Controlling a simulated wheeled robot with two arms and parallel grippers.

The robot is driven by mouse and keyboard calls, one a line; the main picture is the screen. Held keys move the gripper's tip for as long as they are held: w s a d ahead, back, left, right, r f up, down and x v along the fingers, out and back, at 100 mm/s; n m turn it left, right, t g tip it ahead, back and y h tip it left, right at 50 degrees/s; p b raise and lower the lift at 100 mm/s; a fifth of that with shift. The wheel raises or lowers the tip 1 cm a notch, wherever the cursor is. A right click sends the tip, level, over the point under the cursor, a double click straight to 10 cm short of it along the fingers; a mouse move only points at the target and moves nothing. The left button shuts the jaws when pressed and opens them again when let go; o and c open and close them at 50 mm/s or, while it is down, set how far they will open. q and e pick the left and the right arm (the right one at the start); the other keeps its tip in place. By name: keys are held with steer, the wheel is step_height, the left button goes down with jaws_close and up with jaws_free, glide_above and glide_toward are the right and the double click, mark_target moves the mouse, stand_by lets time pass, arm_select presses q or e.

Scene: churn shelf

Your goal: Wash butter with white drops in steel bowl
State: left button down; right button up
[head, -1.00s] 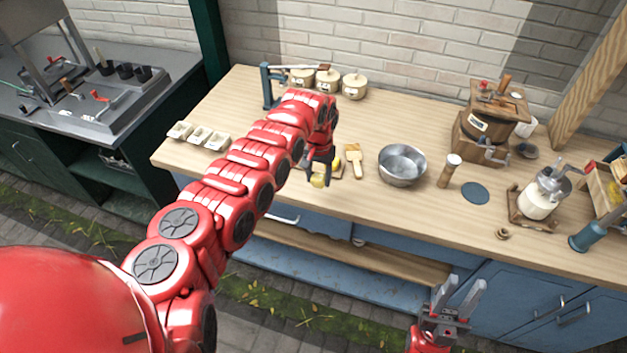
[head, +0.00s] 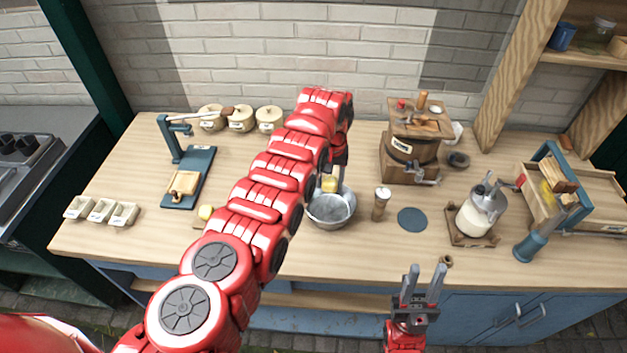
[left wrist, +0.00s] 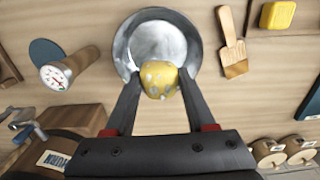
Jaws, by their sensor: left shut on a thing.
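My left gripper (head: 332,178) is shut on a yellow butter lump (head: 329,185). In the left wrist view the lump (left wrist: 159,80) has pale white drops on its surface and sits between the fingertips. It is over the rim area of the steel bowl (head: 343,216); I cannot tell whether it touches the bowl. The bowl (left wrist: 140,45) stands on the wooden worktop, and its visible inside shows no lump. My right gripper (head: 424,285) is open and empty in front of the worktop's front edge.
A second yellow piece (head: 205,212) lies left of my arm, near a wooden paddle (left wrist: 233,58) in the left wrist view. A thermometer (head: 381,203) and a dark round mat (head: 411,220) are right of the bowl. A wooden churn (head: 408,155) stands behind.

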mark_target(327, 212)
arm_select(q)
steer(key=shift+w+d, duration=0.1)
steer(key=shift+d, duration=0.1)
steer(key=shift+s+f+b, duration=0.2)
steer(key=shift+f+b, duration=0.7)
steer(key=shift+f, duration=0.05)
step_height(327, 212, down, 4)
steer(key=b, duration=0.3)
steer(key=shift+r, duration=0.15)
step_height(327, 212, down, 5)
steer(key=b, duration=0.5)
steer(key=shift+w+f+b, duration=0.1)
steer(key=shift+f+b, duration=0.1)
steer(key=shift+b, duration=0.2)
steer(key=shift+a+r, duration=0.1)
steer(key=shift+a+p, duration=0.15)
steer(key=shift+p, duration=0.45)
steer(key=shift+a, duration=0.1)
